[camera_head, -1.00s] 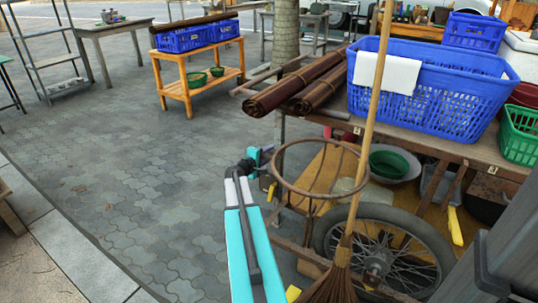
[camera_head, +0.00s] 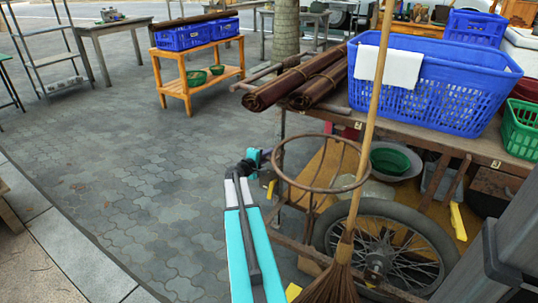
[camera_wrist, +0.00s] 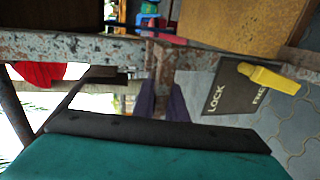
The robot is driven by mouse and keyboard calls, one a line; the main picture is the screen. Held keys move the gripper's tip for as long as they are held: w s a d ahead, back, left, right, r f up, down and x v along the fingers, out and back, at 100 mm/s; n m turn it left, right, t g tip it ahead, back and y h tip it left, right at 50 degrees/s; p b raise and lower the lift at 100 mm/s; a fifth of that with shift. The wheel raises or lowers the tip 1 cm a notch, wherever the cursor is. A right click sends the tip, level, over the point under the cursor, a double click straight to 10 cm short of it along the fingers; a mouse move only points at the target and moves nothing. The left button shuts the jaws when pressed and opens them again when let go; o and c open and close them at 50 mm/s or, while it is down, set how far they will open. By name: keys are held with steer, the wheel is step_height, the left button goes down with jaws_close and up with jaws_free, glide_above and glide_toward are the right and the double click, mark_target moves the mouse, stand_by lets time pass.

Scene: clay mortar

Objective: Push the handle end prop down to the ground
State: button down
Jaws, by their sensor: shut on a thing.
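My gripper (camera_head: 258,162) is at the near left end of the wooden cart (camera_head: 440,145), beside its rusty frame. In the wrist view its two dark fingers (camera_wrist: 161,102) are closed around a rusty upright bar (camera_wrist: 163,62), which joins a long rusty crossbar (camera_wrist: 90,48). This upright bar appears to be the handle end prop. Its lower part is hidden by the fingers and wrist. To its right is a dark plate marked LOCK (camera_wrist: 222,92) with a yellow lever (camera_wrist: 270,78). In the head view my forearm hides part of the paving beside the cart.
A broom (camera_head: 338,275) and a rusty ring stand (camera_head: 281,172) are right of my arm, before the cart's spoked wheel (camera_head: 330,225). Blue basket (camera_head: 440,95) and brown rolls (camera_head: 295,80) lie on the cart. Open paving (camera_head: 120,150) extends left.

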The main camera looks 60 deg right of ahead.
step_height(320, 180, down, 4)
steer(key=b, duration=0.2)
steer(key=shift+r+b, duration=0.2)
steer(key=shift+b, duration=0.1)
steer(key=c, duration=1.8)
jaws_free()
steer(key=shift+a, duration=0.15)
steer(key=p+v, duration=0.3)
steer(key=v, duration=1)
steer(key=shift+a, duration=0.25)
steer(key=shift+w+r, duration=0.1)
steer(key=shift+r, duration=0.05)
